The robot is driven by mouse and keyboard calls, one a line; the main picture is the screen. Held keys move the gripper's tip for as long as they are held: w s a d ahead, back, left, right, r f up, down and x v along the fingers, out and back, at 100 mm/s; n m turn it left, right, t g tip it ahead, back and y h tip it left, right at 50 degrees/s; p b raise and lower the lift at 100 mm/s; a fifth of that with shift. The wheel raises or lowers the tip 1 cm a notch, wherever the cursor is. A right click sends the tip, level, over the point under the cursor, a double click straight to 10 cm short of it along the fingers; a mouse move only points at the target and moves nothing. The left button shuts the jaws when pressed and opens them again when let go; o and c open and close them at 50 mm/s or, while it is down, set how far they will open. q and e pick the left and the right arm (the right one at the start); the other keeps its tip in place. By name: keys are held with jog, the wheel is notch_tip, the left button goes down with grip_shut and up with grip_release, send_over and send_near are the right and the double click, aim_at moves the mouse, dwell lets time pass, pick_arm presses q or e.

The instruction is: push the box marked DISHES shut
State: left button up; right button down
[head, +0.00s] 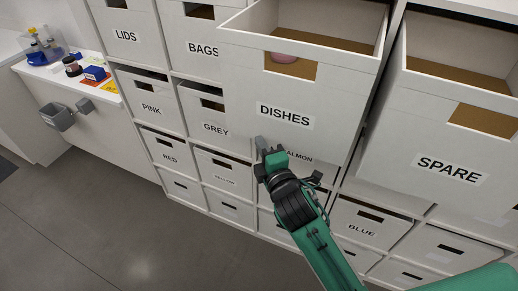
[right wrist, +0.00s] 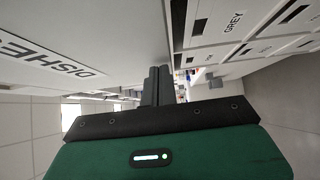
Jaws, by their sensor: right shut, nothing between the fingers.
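The box marked DISHES (head: 243,100) is a white box pulled well out of the shelf in the head view. It is open at the top, and a pink thing (head: 284,58) shows through the slot in its front. My right gripper (head: 262,148) is shut and empty, just at or in front of the lower left part of that box's front. I cannot tell whether it touches. In the right wrist view the DISHES box (right wrist: 110,50) fills the upper left, with the shut fingers (right wrist: 157,82) close beside its face. My left gripper is not in view.
The box marked SPARE (head: 425,140) also sticks out, to the right. Boxes marked LIDS (head: 133,58), BAGS (head: 199,62), GREY (head: 208,115) and several others sit in the shelf (head: 156,45). A counter (head: 45,70) with small items stands at left. The floor in front is clear.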

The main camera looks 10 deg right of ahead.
jog(key=w+d, duration=0.2)
jog(key=w, duration=0.1)
jog(key=w+d+p, duration=0.1)
jog(key=w+d, duration=0.1)
jog(key=w, duration=0.1)
jog(key=w+d, duration=0.3)
jog(key=w, duration=0.1)
jog(key=shift+w, duration=0.1)
jog(key=shift+p, duration=0.3)
